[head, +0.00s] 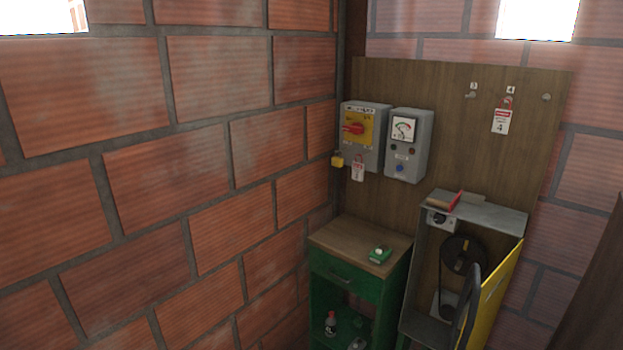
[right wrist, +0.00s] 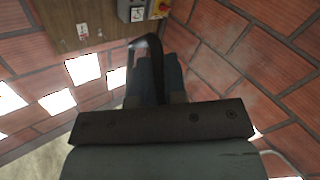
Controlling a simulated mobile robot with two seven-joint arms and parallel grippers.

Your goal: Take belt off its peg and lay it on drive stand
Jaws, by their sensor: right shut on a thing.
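The belt is a black loop; a curved stretch of it (head: 467,308) shows at the bottom of the head view, in front of the drive stand's open side. In the right wrist view the belt (right wrist: 150,62) stands up as a dark bent band from my right gripper (right wrist: 158,92), which is shut on it. The drive stand (head: 418,290) is a grey open-fronted box with a dark pulley (head: 462,256) inside and a yellow panel (head: 500,292) on its right. The wooden board's pegs (head: 547,97) are at the upper right. My left gripper is outside both views.
A green cabinet (head: 345,272) with a wooden top stands left of the drive stand, with a small green-and-white item (head: 379,254) on it. A red-handled brush-like thing (head: 445,200) lies on the stand's top. A switch box (head: 362,132) and a meter box (head: 408,147) hang above.

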